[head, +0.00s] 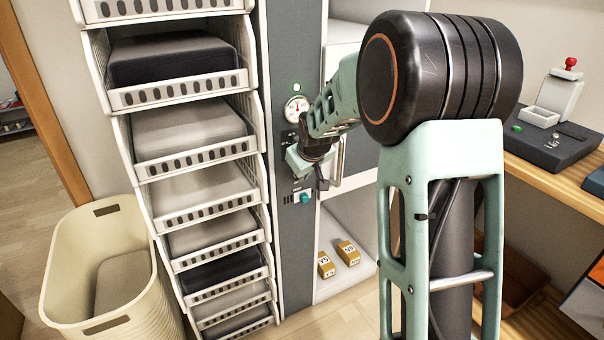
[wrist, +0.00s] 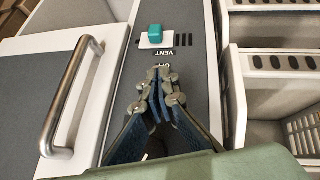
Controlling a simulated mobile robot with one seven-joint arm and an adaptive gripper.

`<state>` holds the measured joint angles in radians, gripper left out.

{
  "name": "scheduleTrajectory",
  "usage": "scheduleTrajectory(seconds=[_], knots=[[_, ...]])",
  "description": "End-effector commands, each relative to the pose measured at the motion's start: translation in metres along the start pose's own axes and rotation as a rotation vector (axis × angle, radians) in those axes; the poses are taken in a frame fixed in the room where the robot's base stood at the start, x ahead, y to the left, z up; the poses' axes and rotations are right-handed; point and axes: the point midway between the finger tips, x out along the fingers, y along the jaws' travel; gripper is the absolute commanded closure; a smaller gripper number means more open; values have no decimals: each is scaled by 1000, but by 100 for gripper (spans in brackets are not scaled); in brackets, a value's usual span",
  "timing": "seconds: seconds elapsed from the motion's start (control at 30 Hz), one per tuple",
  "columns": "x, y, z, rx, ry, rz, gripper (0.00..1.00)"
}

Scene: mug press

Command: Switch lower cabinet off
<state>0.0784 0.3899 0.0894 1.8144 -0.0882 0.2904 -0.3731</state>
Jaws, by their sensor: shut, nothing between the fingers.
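A teal switch (head: 304,197) sits on a small white plate on the grey control panel (head: 290,255) of the tall cabinet. In the wrist view the teal switch (wrist: 155,30) lies just beyond my fingertips, beside dark slots and a "VENT" label that reads upside down. Another label is partly hidden by my fingers. My gripper (head: 322,178) is at the panel, above the switch in the head view. In the wrist view my gripper (wrist: 158,80) is shut and empty, with its tips apart from the switch in the picture. I cannot tell whether they touch the panel.
A metal bar handle (wrist: 72,95) is left of the panel in the wrist view. A round gauge (head: 296,109) and green light (head: 297,87) sit higher up. Stacked bins (head: 190,142) stand left. A desk (head: 560,165) is right.

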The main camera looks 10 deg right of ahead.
Motion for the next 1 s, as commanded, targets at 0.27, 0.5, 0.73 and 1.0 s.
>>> scheduleTrajectory(seconds=[0.27,0.5,0.73,1.0], knots=[[2,-1,3,0,2,1,100],[-1,0,1,0,2,1,100],[-10,3,-5,1,1,1,100],[-11,3,-5,1,1,1,100]])
